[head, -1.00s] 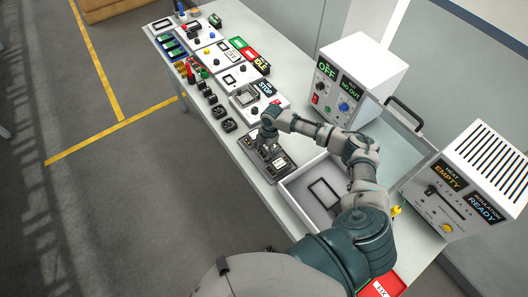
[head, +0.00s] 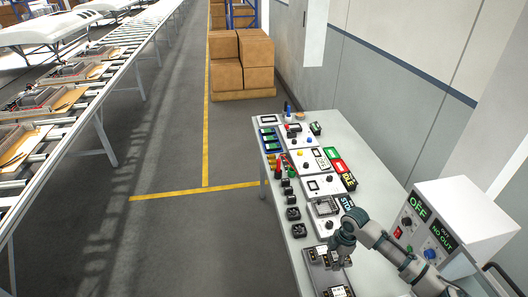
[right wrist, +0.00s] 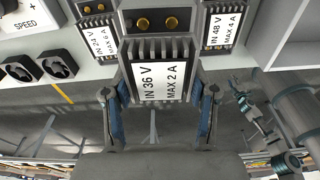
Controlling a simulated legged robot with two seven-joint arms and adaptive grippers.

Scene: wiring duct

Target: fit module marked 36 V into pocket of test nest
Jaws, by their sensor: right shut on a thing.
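The module marked IN 36 V MAX 2 A (right wrist: 161,80) is between the fingers of my right gripper (right wrist: 160,118) in the right wrist view. The gripper is shut on its finned end, and the label faces the camera. In the head view my right gripper (head: 341,250) is low over the dark module rack (head: 313,256) at the near end of the bench. I cannot tell whether the module is clear of the rack. My left gripper cannot be made out.
Modules marked 24 V (right wrist: 95,32) and 48 V (right wrist: 221,25) flank the held one closely. Black round-holed parts (head: 297,230) line the bench's left side. A white power box (head: 440,225) marked OFF stands at the right.

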